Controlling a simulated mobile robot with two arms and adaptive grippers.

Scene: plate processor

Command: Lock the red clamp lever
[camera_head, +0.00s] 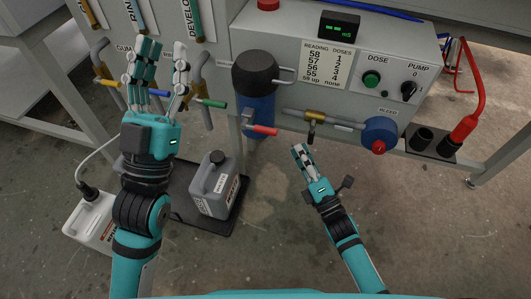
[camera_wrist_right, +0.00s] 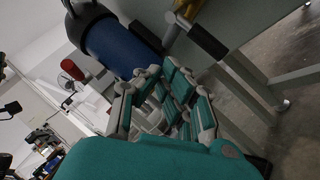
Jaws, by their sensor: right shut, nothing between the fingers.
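A red-handled lever (camera_head: 263,130) sticks out to the right from the lower part of the blue cylinder (camera_head: 258,105) with a dark cap. I cannot tell from here whether its clamp is locked. My right gripper (camera_head: 299,151) is shut and empty, below and to the right of the red lever, apart from it. In the right wrist view my right fingers (camera_wrist_right: 170,72) are in front of the blue cylinder (camera_wrist_right: 112,45), and a red part (camera_wrist_right: 72,70) shows to their left. My left gripper (camera_head: 165,45) is open and empty, left of the cylinder.
A grey jug (camera_head: 213,185) stands on a dark tray below. The floor in the middle is clear.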

